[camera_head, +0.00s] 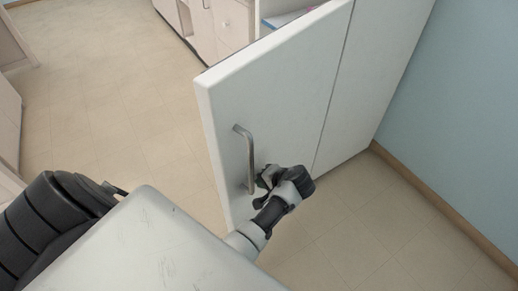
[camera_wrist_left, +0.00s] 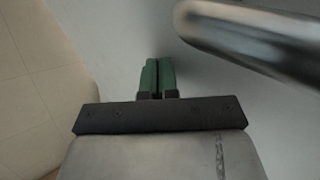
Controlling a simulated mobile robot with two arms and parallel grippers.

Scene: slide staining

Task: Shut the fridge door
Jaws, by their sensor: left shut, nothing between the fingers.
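The white fridge door (camera_head: 285,85) stands open in the head view, swung out from the fridge body (camera_head: 375,75). Its face with the grey metal bar handle (camera_head: 246,150) is towards me. My left gripper (camera_head: 264,178) is by the lower end of the handle, close to the door face. In the left wrist view its green fingers (camera_wrist_left: 158,72) are together and empty, pointing at the white door surface (camera_wrist_left: 110,40). The handle (camera_wrist_left: 260,40) passes at the upper right there, beside the fingers and not between them. Whether the fingertips touch the door is unclear. My right gripper is out of view.
A blue wall (camera_head: 465,110) with a wooden skirting stands to the right. Pale cabinets with drawers (camera_head: 222,25) stand behind the door. The tiled floor (camera_head: 120,95) is clear to the left, and also to the right below the fridge.

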